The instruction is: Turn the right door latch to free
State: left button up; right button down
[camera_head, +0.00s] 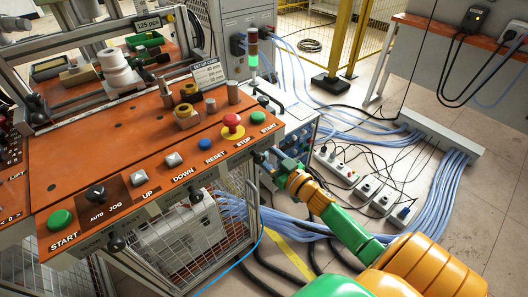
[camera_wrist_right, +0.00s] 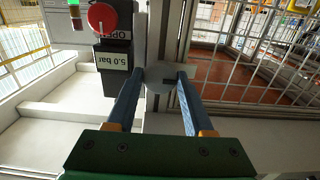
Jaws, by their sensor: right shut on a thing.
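My right gripper (camera_head: 268,158) reaches in from the lower right in the head view, at the right front corner of the orange control panel. In the right wrist view, the blue fingers of my right gripper (camera_wrist_right: 158,82) stand on both sides of a round light-grey latch knob (camera_wrist_right: 157,88) and are shut on it. The knob sits on a pale upright post and has a dark mark at its right side. My gripper hides the knob in the head view. A wire-mesh door (camera_wrist_right: 250,55) lies to the right of the post in the wrist view. My left gripper is not in view.
The control panel (camera_head: 95,165) carries buttons, including a red stop button (camera_head: 232,121). Blue cables (camera_head: 440,195) and power strips (camera_head: 372,190) cover the floor at right.

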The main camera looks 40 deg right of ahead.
jog(key=shift+n+b, duration=0.45)
jog(key=shift+n, duration=8.45)
jog(key=shift+c, duration=1.5)
grip_release()
jog(key=s, duration=0.7)
jog(key=shift+d, duration=0.25)
